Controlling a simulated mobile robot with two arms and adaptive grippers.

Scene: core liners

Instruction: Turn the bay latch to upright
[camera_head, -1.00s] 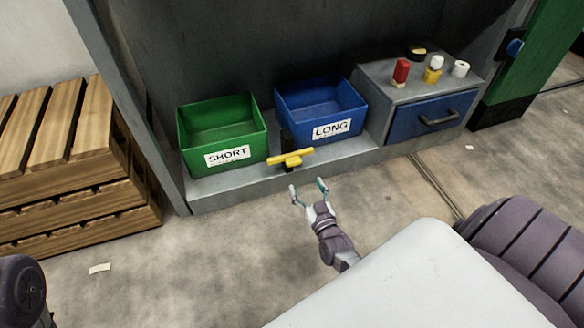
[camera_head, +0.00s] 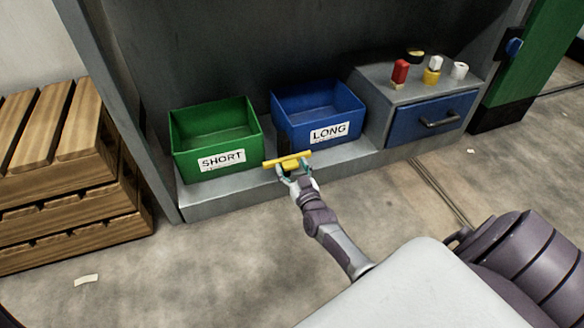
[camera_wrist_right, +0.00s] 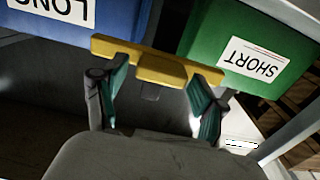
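The yellow bay latch (camera_head: 287,159) is a bar lying roughly level on a dark post between the two bins, at the front of the shelf. It also shows in the right wrist view (camera_wrist_right: 160,68), crossing ahead of my fingers. My right gripper (camera_head: 293,172) is at the latch, its fingers spread. In the right wrist view my right gripper (camera_wrist_right: 155,100) is open, with one finger near each side of the latch's middle block. I cannot tell whether the fingers touch it. My left gripper is not in view.
A green SHORT bin (camera_head: 215,137) stands left of the latch and a blue LONG bin (camera_head: 318,112) behind and right. A grey cabinet with a blue drawer (camera_head: 432,117) bears several small items. Wooden crates (camera_head: 65,180) stand at left.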

